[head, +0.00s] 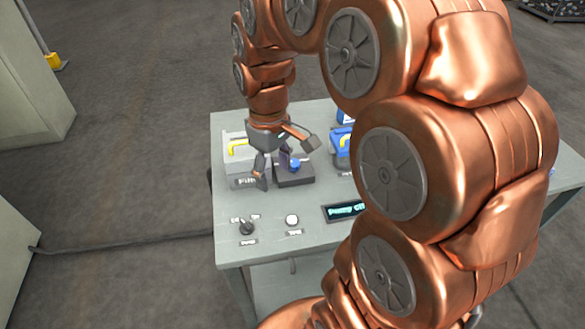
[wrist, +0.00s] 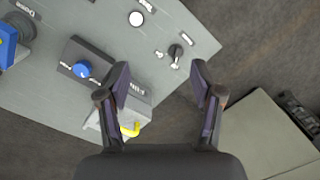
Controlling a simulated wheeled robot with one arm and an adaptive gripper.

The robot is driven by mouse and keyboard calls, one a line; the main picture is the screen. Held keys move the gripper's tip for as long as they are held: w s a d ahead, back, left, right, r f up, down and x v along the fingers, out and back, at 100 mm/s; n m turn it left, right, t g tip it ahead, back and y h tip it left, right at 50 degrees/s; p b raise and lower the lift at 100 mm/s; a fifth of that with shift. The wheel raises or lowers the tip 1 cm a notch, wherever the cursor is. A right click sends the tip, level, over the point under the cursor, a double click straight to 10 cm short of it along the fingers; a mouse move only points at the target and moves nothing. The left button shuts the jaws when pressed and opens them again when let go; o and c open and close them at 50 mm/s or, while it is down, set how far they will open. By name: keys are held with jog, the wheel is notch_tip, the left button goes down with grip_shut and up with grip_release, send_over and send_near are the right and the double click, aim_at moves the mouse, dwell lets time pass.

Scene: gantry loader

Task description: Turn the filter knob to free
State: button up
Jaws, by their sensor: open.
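My gripper (head: 286,162) is open and empty above the panel's left part. Its two fingers also show in the wrist view (wrist: 160,72), spread apart. A black pointer knob (head: 246,228) with small labels around it sits at the panel's front left corner; it also shows in the wrist view (wrist: 177,51), beyond the fingertips and apart from them. A blue round knob (head: 295,164) on a dark block (head: 296,178) lies below the gripper; it shows left of the fingers in the wrist view (wrist: 82,69). A "Filt…" label (head: 246,182) is partly hidden. The knob labels are too small to read.
The panel (head: 236,251) also has a white button (head: 292,220), a display (head: 344,212), a light box with a yellow handle (head: 238,147) and a blue part (head: 341,146). A cable (head: 120,244) crosses the floor. Grey cabinets stand at left. My arm hides the right side.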

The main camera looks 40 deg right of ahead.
jog(key=w+d+f+n+b, duration=0.2)
jog(key=w+d+f+b, duration=0.15)
jog(key=w+d, duration=0.35)
jog(key=t+b, duration=0.1)
jog(key=b, duration=0.1)
send_over(294, 163)
jog(key=shift+n, duration=0.4)
notch_tip(294, 163, down, 5)
jog(key=shift+w+r, duration=0.1)
jog(key=shift+w, duration=0.05)
jog(key=shift+f+p, duration=0.3)
jog(key=shift+f, duration=3.55)
jog(key=shift+c, duration=0.2)
jog(key=c, duration=1.1)
